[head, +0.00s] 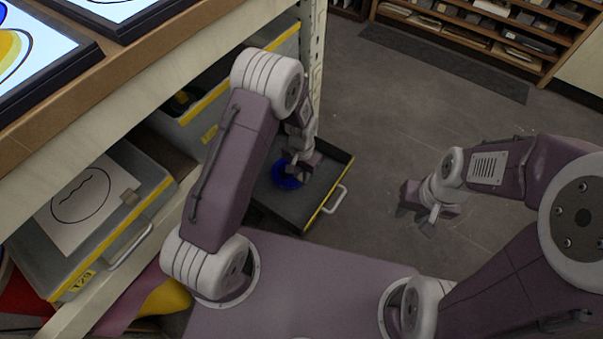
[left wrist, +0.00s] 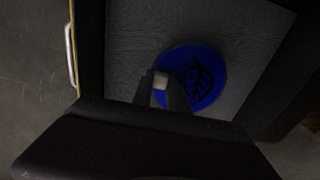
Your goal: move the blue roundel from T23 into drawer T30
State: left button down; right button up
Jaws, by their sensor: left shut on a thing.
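The blue roundel (head: 286,174) is a round blue disc, seen in the head view inside an open grey drawer (head: 327,189) with a yellow front edge and a pale handle. In the left wrist view the roundel (left wrist: 213,72) shows a dark leaf-like drawing, over the drawer's grey floor (left wrist: 135,45). My left gripper (head: 301,165) reaches down into the drawer and is shut on the roundel's edge. I cannot tell whether the roundel touches the floor. My right gripper (head: 428,216) hangs over open floor, away from the drawer; its jaw gap is unclear.
A bench with light panels (head: 128,9) is above. Shelves (head: 480,30) stand at the back. The floor (head: 400,120) between is clear.

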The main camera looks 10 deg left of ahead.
pick_arm(q)
jog(key=shift+f, duration=0.7)
jog(key=shift+r, duration=0.1)
pick_arm(e)
jog(key=shift+f, duration=0.65)
jog(key=shift+r, duration=0.1)
pick_arm(q)
jog(key=shift+r, duration=0.1)
pick_arm(e)
jog(key=shift+r, duration=0.25)
pick_arm(q)
jog(key=shift+f, duration=0.35)
pick_arm(e)
jog(key=shift+r, duration=0.1)
pick_arm(q)
jog(key=shift+p, duration=0.3)
pick_arm(e)
jog(key=shift+r, duration=0.3)
pick_arm(q)
jog(key=shift+p, duration=0.5)
pick_arm(e)
jog(key=shift+r, duration=0.2)
